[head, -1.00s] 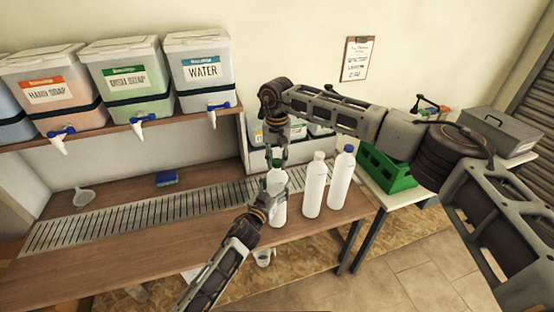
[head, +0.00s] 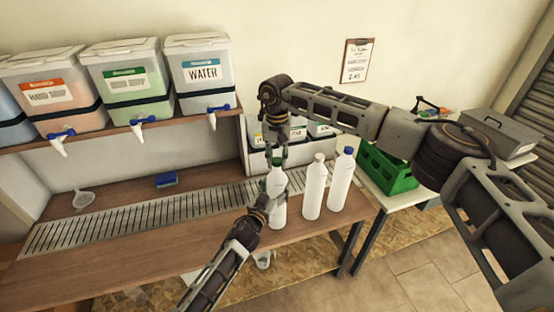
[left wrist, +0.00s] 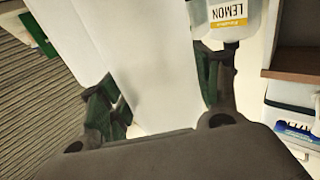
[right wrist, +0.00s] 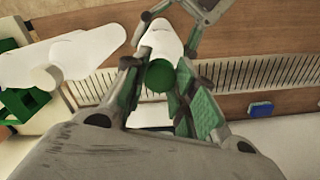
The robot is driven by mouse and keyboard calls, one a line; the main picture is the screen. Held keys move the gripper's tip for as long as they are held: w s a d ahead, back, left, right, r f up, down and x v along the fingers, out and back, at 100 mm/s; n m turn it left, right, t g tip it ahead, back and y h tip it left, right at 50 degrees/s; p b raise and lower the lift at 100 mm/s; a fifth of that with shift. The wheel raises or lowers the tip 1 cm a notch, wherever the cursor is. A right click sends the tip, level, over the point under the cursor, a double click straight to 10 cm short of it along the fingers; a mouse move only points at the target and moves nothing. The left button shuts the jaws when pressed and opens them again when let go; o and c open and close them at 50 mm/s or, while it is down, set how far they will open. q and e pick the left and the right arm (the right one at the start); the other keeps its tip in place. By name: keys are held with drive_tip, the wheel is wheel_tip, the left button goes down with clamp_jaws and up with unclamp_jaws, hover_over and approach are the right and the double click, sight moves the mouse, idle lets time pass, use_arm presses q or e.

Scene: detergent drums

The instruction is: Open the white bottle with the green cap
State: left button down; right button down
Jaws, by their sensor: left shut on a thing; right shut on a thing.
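The white bottle with the green cap (head: 280,211) stands upright at the front of the counter, leftmost of three white bottles. My left gripper (head: 268,205) is shut around its body from the front left; the white body fills the space between the fingers in the left wrist view (left wrist: 150,85). My right gripper (head: 277,160) comes from above and is shut on the green cap (right wrist: 159,75), which shows between its fingers in the right wrist view. The cap is at the bottle's mouth; I cannot tell whether it is loose.
A white-capped bottle (head: 314,188) and a blue-capped bottle (head: 342,180) stand close on the right. Dispenser drums (head: 203,82) sit on the shelf at left. A blue sponge (head: 166,180) lies behind the metal grate. A green crate (head: 386,170) is on the side table.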

sight(277, 160)
drive_tip(key=shift+r, duration=0.5)
idle(0.3)
drive_tip(key=shift+r, duration=1.9)
use_arm(q)
drive_tip(key=shift+c, duration=1.3)
unclamp_jaws()
drive_tip(key=shift+s, duration=0.15)
drive_tip(key=v, duration=1.1)
drive_tip(key=shift+s+a, duration=0.25)
drive_tip(key=shift+s, duration=0.05)
